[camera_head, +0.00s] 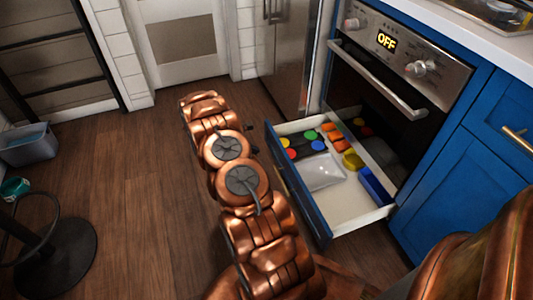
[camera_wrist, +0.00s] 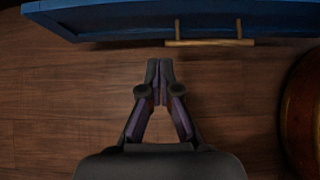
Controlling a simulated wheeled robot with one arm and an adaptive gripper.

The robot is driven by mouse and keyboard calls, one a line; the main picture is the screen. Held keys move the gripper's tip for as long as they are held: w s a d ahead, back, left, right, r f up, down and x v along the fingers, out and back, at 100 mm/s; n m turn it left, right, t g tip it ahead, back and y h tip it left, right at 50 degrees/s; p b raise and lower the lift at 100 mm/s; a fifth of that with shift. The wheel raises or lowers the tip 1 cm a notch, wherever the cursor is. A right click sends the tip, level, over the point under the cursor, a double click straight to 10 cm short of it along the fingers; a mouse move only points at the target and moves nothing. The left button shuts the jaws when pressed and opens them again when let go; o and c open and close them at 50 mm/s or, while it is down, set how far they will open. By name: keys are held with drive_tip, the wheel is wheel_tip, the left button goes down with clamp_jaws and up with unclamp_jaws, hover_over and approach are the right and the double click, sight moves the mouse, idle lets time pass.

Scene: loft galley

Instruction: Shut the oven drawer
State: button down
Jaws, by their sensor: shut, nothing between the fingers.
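The oven drawer (camera_head: 345,213) is pulled out below the oven (camera_head: 375,100), its blue front facing my arm. Inside lie several coloured round items, orange and yellow pieces, a clear bag and a blue box. In the wrist view, the drawer's blue front (camera_wrist: 120,20) crosses the top, with a brass bar handle (camera_wrist: 210,43) on it. My gripper (camera_wrist: 160,64) is shut and empty, its fingertips together just short of the front, near the left end of the handle. I cannot tell whether they touch it. In the head view my arm mostly hides the gripper.
Blue cabinets (camera_head: 463,195) stand right of the drawer. A steel fridge (camera_head: 288,55) stands behind it. A black round stand base (camera_head: 50,255) and a grey bin (camera_head: 28,145) are on the left. The wooden floor (camera_head: 135,185) left of my arm is clear.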

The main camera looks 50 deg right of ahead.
sight(282, 155)
drive_tip(key=b+x, duration=0.1)
drive_tip(key=x, duration=0.2)
drive_tip(key=b+x, duration=0.1)
drive_tip(key=x, duration=0.3)
drive_tip(key=d+r+b+x, duration=0.1)
drive_tip(key=x, duration=0.3)
drive_tip(key=shift+s+d, duration=0.1)
drive_tip(key=shift+s, duration=0.3)
drive_tip(key=shift+s+d+r, duration=0.15)
drive_tip(key=shift+s+d, duration=0.2)
drive_tip(key=shift+d, duration=0.25)
